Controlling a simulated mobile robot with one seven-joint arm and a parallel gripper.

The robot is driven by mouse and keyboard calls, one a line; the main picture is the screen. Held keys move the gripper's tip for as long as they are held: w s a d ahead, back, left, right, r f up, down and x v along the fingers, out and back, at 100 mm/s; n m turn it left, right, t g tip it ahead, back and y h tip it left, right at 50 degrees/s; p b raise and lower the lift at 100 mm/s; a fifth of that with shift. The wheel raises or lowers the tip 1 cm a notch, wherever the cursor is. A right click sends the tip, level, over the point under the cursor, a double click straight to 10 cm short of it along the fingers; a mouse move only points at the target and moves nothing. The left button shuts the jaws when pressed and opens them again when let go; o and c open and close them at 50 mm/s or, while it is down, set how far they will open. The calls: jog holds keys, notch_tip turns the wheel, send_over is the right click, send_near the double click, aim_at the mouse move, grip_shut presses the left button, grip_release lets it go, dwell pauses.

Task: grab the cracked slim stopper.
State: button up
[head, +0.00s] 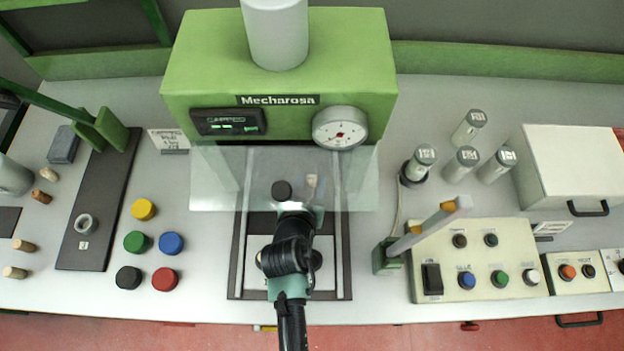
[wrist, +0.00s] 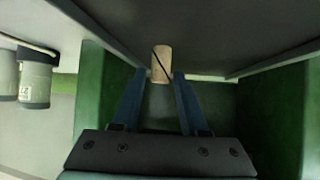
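A slim, pale tan cork stopper (wrist: 161,64) with a dark diagonal line across it stands in the upper middle of the wrist view. My gripper (wrist: 162,76) is open, with one blue-grey fingertip close to each side of the stopper's lower end. I cannot tell whether either finger touches it. In the head view a small tan stopper (head: 311,181) shows through the clear shield, under the green machine. My arm reaches in there from the front and hides the fingers in that view.
The clear shield (head: 225,180) hangs from the green machine (head: 190,75) around my wrist. Dark green walls (wrist: 262,115) flank the gripper. A button panel (head: 470,262) and metal-capped cylinders stand at right.

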grip_shut()
jog(key=shift+s, duration=0.1)
